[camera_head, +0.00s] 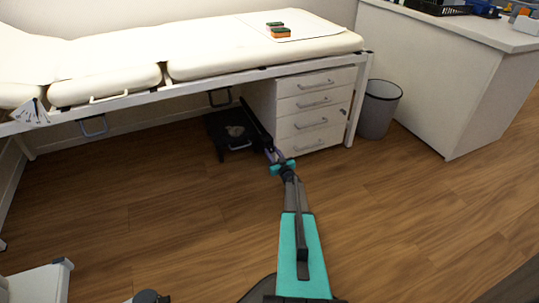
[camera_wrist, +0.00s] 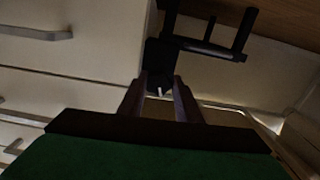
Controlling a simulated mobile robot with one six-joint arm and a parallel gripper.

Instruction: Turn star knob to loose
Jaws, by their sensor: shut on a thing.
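My gripper (camera_head: 276,156) is low beside the white drawer unit, at the near end of a dark bar that runs along the unit's left side. In the wrist view my gripper (camera_wrist: 160,95) has its two fingers on either side of a dark part, the star knob (camera_wrist: 158,78), and is shut on it. A small white mark shows on the knob between the fingertips. The knob's lobes are too dark to make out, and in the head view it is hidden at the fingers.
The white drawer unit (camera_head: 314,107) stands under the cream treatment couch (camera_head: 200,58). A black step stool (camera_head: 229,134) is left of the bar. A grey bin (camera_head: 378,110) stands to the right. The wooden floor (camera_head: 400,210) in front is clear.

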